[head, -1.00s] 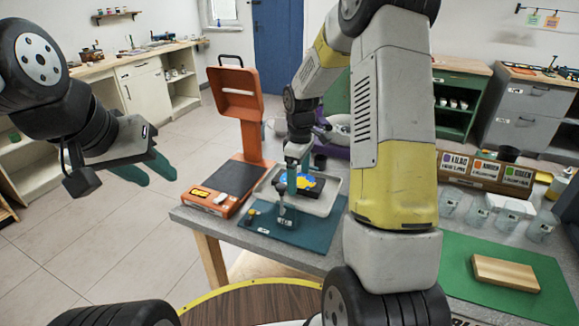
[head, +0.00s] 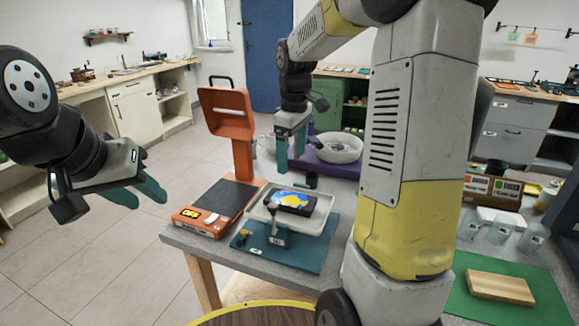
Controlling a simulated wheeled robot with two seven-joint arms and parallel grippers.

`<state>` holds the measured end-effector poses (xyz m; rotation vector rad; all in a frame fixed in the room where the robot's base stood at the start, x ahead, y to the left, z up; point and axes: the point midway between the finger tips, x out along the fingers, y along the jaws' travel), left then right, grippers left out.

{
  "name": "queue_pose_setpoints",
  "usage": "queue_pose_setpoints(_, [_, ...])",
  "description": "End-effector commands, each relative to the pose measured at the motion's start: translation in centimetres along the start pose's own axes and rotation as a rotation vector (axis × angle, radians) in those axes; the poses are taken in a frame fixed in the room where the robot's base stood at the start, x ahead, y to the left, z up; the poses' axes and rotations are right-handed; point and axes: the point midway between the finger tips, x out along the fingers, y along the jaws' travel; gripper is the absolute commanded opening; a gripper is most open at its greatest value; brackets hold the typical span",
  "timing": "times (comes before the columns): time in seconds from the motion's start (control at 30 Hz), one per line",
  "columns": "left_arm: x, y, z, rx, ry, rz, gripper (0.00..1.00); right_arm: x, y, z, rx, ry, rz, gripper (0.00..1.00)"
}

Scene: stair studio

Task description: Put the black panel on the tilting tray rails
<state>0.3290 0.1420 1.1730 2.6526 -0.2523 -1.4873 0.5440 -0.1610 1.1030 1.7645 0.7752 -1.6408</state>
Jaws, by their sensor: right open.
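The black panel (head: 296,204), with a blue and yellow pattern on top, lies on the pale tray (head: 314,222). The tray stands on a teal base (head: 292,250) on the grey table. The tray's rails are too small to make out, so I cannot tell how the panel sits on them. My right gripper (head: 291,152) is open and empty, pointing down above and behind the panel, apart from it. My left gripper (head: 136,190) is open and empty, off the table at the left.
An orange device (head: 231,120) with a black platform stands left of the tray. A white bowl (head: 338,148) on a purple base is behind. A wooden block (head: 500,287) lies on a green mat (head: 475,308) at the right, near clear cups (head: 501,228). My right arm hides the table's middle.

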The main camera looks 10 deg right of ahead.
Motion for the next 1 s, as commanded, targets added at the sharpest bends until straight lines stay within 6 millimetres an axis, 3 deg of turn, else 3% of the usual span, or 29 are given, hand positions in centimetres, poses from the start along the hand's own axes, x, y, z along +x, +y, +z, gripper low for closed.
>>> queue_pose_setpoints(0.03, [0.0,0.0,0.0,0.0,0.0,0.0,0.36,-1.9,-1.2,0.9,0.052,0.034,0.027,0.87])
queue_pose_setpoints(0.2, [0.0,0.0,0.0,0.0,0.0,0.0,0.36,-6.2,-6.2,4.5,0.279,0.165,0.08,0.87])
queue_pose_setpoints(0.33, [0.0,0.0,0.0,0.0,0.0,0.0,0.36,-8.1,-10.1,7.3,0.453,0.278,0.095,0.87])
queue_pose_setpoints(0.5, [0.0,0.0,0.0,0.0,0.0,0.0,0.36,-8.8,-14.4,10.2,0.649,0.418,0.083,0.87])
queue_pose_setpoints(0.7, [0.0,0.0,0.0,0.0,0.0,0.0,0.36,-8.4,-17.0,11.9,0.775,0.51,0.057,0.87])
queue_pose_setpoints(1.0, [0.0,0.0,0.0,0.0,0.0,0.0,0.36,-8.3,-17.4,12.1,0.796,0.523,0.05,0.87])
